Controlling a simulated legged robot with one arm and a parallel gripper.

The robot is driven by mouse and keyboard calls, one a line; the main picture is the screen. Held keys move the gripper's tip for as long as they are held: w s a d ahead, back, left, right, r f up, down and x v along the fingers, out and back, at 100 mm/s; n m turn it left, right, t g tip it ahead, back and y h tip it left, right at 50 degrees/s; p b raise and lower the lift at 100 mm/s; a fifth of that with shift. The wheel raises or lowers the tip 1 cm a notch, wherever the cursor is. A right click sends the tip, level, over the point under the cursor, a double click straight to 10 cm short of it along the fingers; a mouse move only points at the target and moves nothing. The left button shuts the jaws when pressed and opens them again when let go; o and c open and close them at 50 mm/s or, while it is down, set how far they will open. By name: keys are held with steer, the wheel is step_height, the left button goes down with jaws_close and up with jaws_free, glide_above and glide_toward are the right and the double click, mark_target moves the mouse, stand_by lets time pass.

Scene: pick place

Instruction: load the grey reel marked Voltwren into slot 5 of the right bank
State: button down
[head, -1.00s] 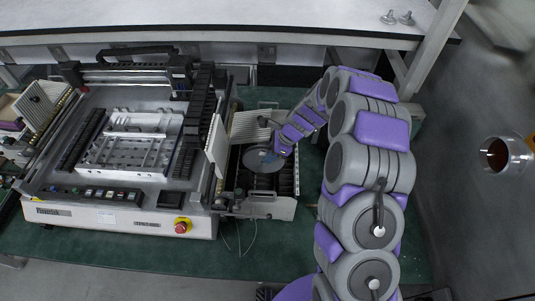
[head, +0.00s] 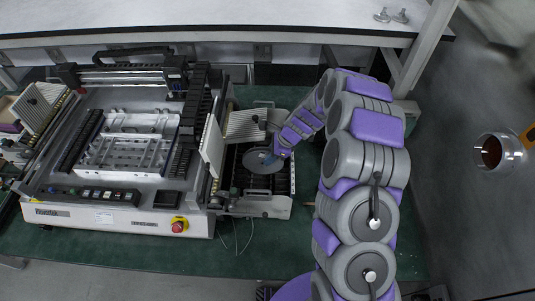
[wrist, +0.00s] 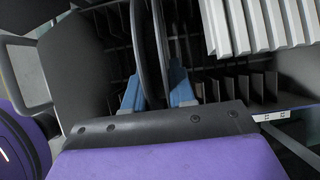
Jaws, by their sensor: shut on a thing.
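The grey reel (head: 263,161) is at the right bank (head: 262,204) of the machine. Its label cannot be read. My gripper (head: 270,158) is shut on the reel. In the wrist view the blue fingertips (wrist: 157,92) stand on both sides of the reel (wrist: 150,50), which is seen edge-on. The reel stands upright among the dark slot dividers (wrist: 255,84) of the bank. I cannot tell which slot it is over or how deep it sits. The slot numbers cannot be read.
The machine (head: 120,150) fills the left of the green bench, with a red stop button (head: 178,227) at its front. Pale ribbed guides (head: 243,124) rise beside and behind the bank. A white shelf (head: 220,22) runs along the back.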

steer(key=shift+f, duration=0.45)
steer(key=shift+x, duration=1)
steer(key=shift+d+r, duration=0.1)
steer(key=shift+d, duration=0.2)
steer(key=shift+a+f, duration=0.4)
steer(key=shift+f, duration=0.35)
steer(key=shift+d+f, duration=0.1)
steer(key=shift+f, duration=0.1)
steer(key=shift+f, duration=0.3)
steer(key=shift+f+b, duration=0.25)
steer(key=shift+b, duration=0.05)
